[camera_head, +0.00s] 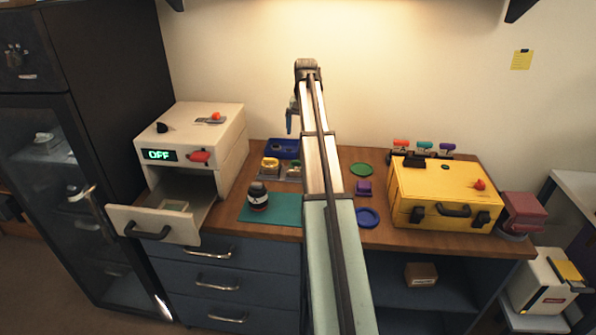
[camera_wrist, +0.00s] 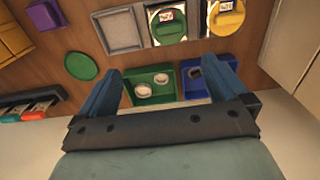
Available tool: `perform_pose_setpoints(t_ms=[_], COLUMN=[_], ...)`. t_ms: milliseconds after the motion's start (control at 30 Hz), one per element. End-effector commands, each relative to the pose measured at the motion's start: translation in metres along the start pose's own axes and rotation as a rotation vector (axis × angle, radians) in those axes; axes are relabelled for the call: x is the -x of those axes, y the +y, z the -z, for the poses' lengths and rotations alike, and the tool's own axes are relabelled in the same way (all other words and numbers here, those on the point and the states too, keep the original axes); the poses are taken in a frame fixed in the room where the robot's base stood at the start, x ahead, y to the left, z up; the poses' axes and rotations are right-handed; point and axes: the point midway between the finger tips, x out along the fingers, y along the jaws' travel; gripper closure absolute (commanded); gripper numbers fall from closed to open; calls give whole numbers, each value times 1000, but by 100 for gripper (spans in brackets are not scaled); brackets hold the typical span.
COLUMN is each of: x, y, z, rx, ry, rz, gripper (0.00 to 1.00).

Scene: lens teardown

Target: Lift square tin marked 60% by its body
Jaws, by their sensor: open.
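Two square tins with round lids and small white labels stand side by side in the wrist view: one with a green lid (camera_wrist: 169,27), one with a yellow lid (camera_wrist: 226,19). The label print is too small to read surely, so I cannot tell which is marked 60%. In the head view the yellow-lidded tin (camera_head: 270,164) shows behind the teal mat; the green-lidded tin is mostly hidden by my arm. My gripper (camera_wrist: 170,68) is open and empty, its blue fingers above the back trays, apart from both tins. It also shows in the head view (camera_head: 291,120).
A green tray (camera_wrist: 130,98) with small round parts and a blue tray (camera_wrist: 188,88) lie below my fingers. An empty grey tray (camera_wrist: 119,30) is beside the green-lidded tin. A dark jar (camera_head: 258,197) stands on the teal mat (camera_head: 287,207). A yellow case (camera_head: 440,193) stands right.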

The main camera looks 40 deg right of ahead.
Motion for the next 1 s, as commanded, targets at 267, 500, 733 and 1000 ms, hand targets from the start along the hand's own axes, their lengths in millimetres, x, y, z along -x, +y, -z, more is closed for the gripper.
perform_pose_setpoints(t_ms=[267,500,733,1000], x=[-21,-62,-85,-96], y=[-13,-13,-13,-14], z=[-6,-7,-6,-6], rx=[3,3,3,4], ry=[-15,-14,-12,-13], rz=[-13,-12,-11,-11], gripper=[0,0,0,0])
